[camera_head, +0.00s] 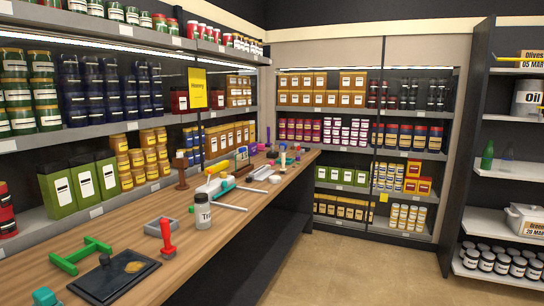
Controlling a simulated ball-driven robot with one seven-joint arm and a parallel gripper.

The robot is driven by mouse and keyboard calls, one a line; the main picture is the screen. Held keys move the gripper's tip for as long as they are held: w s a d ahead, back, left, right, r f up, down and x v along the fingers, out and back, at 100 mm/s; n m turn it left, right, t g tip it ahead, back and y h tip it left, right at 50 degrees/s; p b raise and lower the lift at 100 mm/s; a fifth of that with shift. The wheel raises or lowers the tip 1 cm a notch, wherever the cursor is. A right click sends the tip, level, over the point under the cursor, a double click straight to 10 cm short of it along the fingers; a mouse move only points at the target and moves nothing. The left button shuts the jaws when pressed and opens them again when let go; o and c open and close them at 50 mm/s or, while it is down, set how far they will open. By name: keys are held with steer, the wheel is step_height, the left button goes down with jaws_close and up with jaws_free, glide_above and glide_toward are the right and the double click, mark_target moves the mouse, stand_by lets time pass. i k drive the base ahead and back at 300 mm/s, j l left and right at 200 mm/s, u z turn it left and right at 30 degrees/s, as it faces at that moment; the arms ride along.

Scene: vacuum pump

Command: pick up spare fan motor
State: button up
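I cannot pick out a spare fan motor with certainty. The long wooden counter (247,215) holds many small items, and those at its far end are too small to tell apart. In the near part are a green H-shaped frame (80,256), a black board (100,284) with a tan patch, a red upright-handled piece (167,243), a small grey open box (160,228) and a labelled jar (202,217). My gripper is not in view.
Shelves of jars and boxes (104,171) line the counter's back, with a yellow sign (197,88). More stocked shelves (362,154) stand at the far wall. A rack (506,169) is at right. The tan floor (350,268) right of the counter is clear.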

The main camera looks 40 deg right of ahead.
mark_target(271, 154)
steer(key=i+l+z, duration=1.25)
steer(key=i+z, duration=0.35)
steer(key=i, duration=1.25)
steer(key=i+l+u, duration=0.1)
steer(key=i+u, duration=0.4)
steer(key=i+l+u, duration=0.3)
steer(key=i+u, duration=0.15)
steer(key=i+l+u, duration=0.5)
steer(key=k+j, duration=0.1)
